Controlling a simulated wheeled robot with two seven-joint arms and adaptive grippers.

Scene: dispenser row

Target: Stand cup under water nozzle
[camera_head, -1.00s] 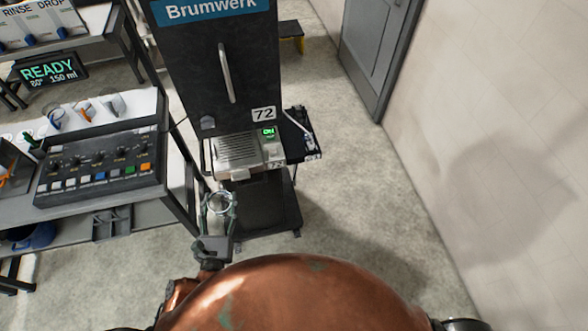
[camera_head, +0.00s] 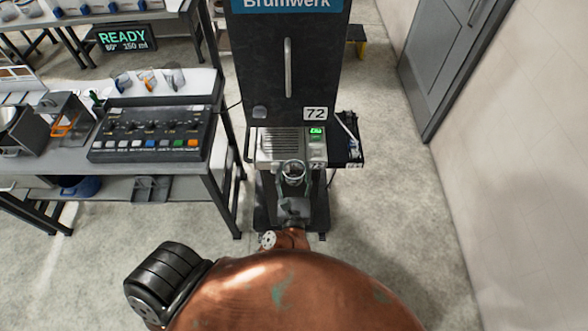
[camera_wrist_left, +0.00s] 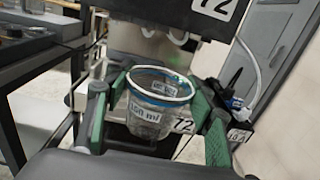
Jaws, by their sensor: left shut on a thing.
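A clear cup with a blue rim band and a "150 ml" label (camera_wrist_left: 146,112) is held upright in my left gripper (camera_wrist_left: 152,100). The cup also shows from above in the head view (camera_head: 293,168), with the left gripper (camera_head: 293,182) shut around its sides. The cup is in front of the lower part of the dark Brumwerk dispenser (camera_head: 289,70), close to the front edge of its metal panel (camera_head: 280,147). In the wrist view, pale nozzles (camera_wrist_left: 178,37) hang above and behind the cup. I cannot tell their exact distance from it. My right gripper is out of view.
A bench with a black control panel (camera_head: 150,132) stands left of the dispenser. A small shelf with dark items (camera_head: 346,145) juts out on the dispenser's right. Open floor (camera_head: 400,210) lies to the right, up to the pale wall (camera_head: 510,190).

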